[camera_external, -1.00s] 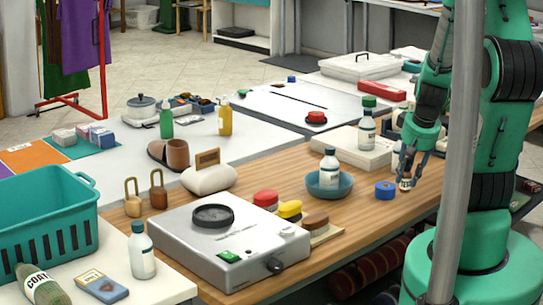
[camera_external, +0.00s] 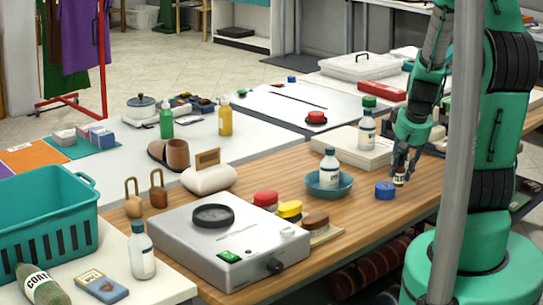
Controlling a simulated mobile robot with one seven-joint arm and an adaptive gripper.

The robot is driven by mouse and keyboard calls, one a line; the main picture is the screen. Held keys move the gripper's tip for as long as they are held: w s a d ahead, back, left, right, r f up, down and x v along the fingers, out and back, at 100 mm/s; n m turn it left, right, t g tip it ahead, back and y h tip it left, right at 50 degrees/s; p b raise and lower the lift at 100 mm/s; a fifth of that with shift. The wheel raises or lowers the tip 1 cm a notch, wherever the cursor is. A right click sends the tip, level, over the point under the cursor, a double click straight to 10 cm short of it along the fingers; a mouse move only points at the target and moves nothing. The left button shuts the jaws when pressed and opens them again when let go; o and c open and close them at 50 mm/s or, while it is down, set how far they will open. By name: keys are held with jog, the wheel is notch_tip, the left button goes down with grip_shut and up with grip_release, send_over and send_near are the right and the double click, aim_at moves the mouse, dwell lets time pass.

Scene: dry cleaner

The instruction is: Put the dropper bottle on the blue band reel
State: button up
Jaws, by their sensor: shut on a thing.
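The blue band reel (camera_external: 384,190) lies flat on the wooden counter, right of the blue bowl. My gripper (camera_external: 401,177) points down just right of the reel, its fingers closed around a small bottle with a pale label and dark lower part, which looks like the dropper bottle (camera_external: 400,178). The bottle is upright and partly hidden by my fingers. It is close beside the reel, not over it. I cannot tell exactly how far its base is above the counter.
A blue bowl (camera_external: 342,190) with a white bottle (camera_external: 329,168) stands left of the reel. A green-capped bottle (camera_external: 366,132) and a pale flat box (camera_external: 347,151) are behind. A grey pole (camera_external: 456,150) crosses the view in front of my arm.

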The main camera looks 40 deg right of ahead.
jog(key=w+d, duration=0.2)
jog(key=w, duration=0.1)
jog(key=w+d, duration=0.2)
jog(key=w, duration=0.1)
jog(key=w+d+f, duration=0.1)
jog(key=w, duration=0.2)
jog(key=shift+d+b, duration=0.35)
jog(key=shift+d, duration=0.05)
jog(key=shift+f+b, duration=0.65)
jog(key=shift+f, duration=1.1)
jog(key=shift+f, duration=0.1)
jog(key=o, duration=1.2)
jog(key=shift+r, duration=0.2)
